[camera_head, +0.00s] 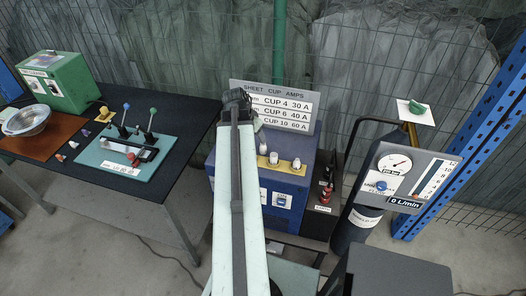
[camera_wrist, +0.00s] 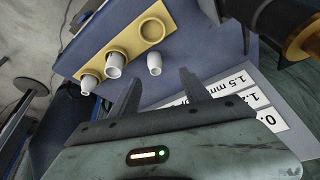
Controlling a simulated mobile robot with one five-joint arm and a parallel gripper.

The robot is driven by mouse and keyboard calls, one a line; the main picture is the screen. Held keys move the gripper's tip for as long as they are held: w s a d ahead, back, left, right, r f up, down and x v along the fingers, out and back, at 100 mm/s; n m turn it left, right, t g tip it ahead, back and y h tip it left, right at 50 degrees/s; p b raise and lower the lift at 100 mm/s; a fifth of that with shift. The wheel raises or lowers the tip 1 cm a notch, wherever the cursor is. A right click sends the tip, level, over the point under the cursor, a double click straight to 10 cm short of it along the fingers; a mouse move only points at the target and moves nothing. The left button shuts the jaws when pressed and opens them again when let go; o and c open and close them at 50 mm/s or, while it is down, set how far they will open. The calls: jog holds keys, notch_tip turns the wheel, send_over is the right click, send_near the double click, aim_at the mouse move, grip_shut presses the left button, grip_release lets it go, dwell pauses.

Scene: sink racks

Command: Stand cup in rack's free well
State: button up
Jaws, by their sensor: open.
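A small white cup (camera_wrist: 154,63) stands apart from the rack on the blue machine's top, on the sign side; it also shows in the head view (camera_head: 263,148). The tan rack (camera_wrist: 133,43) holds a wider white cup (camera_wrist: 115,65) and a narrow white cup (camera_wrist: 88,81) in two wells. Its large ringed well (camera_wrist: 152,30) at the upper right end in the wrist view is empty. My gripper (camera_wrist: 160,76) is open and empty, its fingers pointing toward the loose cup, with the tips just short of it in the picture. My arm hides part of the rack in the head view.
A sign board (camera_head: 275,104) stands behind the cups. A gas cylinder (camera_head: 357,222) with a gauge panel (camera_head: 408,177) is to the right. A dark table (camera_head: 150,120) with a green box (camera_head: 55,82) and a teal board (camera_head: 125,160) is to the left.

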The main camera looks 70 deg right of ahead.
aim_at(263, 148)
jog(key=b+x, duration=0.1)
jog(key=x, duration=0.1)
jog(key=s+b+x, duration=0.1)
jog(key=x, duration=0.1)
jog(key=shift+a+b, duration=0.15)
jog(key=shift+b, duration=0.15)
jog(key=b+x, duration=0.4)
jog(key=x, duration=0.1)
jog(key=shift+f+b, duration=0.1)
jog(key=shift+b, duration=0.25)
jog(key=shift+s, duration=0.1)
jog(key=shift+c, duration=0.2)
grip_shut()
jog(key=shift+r+p, duration=0.3)
